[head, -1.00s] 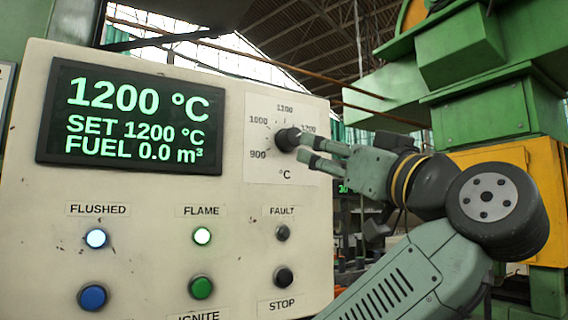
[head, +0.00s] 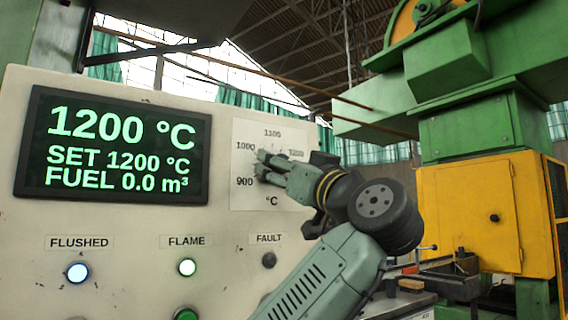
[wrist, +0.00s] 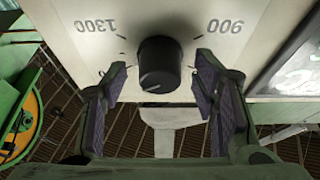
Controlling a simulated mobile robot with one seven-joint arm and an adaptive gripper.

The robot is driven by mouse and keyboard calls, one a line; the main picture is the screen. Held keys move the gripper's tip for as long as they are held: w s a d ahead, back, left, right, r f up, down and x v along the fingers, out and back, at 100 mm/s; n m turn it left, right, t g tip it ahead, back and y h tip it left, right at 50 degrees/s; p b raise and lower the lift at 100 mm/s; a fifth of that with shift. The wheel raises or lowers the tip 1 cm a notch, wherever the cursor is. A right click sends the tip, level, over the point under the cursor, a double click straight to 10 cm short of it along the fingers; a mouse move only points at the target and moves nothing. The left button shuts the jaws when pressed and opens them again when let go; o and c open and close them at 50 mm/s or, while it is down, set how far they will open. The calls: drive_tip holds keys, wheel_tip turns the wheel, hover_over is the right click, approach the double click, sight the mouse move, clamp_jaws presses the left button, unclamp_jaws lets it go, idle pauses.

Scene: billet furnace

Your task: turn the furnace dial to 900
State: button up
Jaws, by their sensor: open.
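The furnace dial is a dark round knob (wrist: 160,62) on a pale scale plate (head: 244,195). In the wrist view it sits between the two fingers, apart from both, with a light mark toward the lower left. The scale numbers 1300 and 900 appear upside down there. In the head view the knob is mostly hidden behind my gripper (head: 262,166), which is open in front of the plate; it also shows in the wrist view (wrist: 161,80). The display (head: 115,145) reads 1200 °C, SET 1200 °C and FUEL 0.0 m³.
Below the display, the FLUSHED lamp (head: 78,273) and FLAME lamp (head: 187,267) are lit; the FAULT lamp (head: 269,260) is dark. A green button (head: 186,314) shows at the lower edge. Green and yellow machinery (head: 475,215) stands at right.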

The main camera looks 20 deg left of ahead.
drive_tip(key=shift+c, duration=0.3)
drive_tip(key=c, duration=1)
drive_tip(key=shift+c, duration=0.2)
